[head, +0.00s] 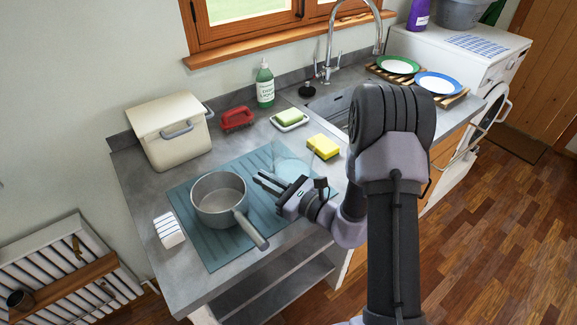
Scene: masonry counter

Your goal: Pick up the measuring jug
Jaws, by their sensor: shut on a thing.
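The measuring jug (293,164) appears as a faint, clear, pale shape at the right side of the blue-green mat (198,247). It is partly hidden behind my gripper (259,179), and its outline and handle are hard to make out. My gripper reaches in from the right, low over the mat, with its fingers pointing left. It is shut on the jug, though the contact itself is not clear. I cannot tell whether the jug touches the mat.
A grey saucepan (219,202) stands left of my gripper, its handle (251,230) pointing to the front right. A yellow sponge (323,147) and a soap dish (289,123) lie behind. A white ribbed block (168,231) is at the left, and a cream bin (167,130) at the back left.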

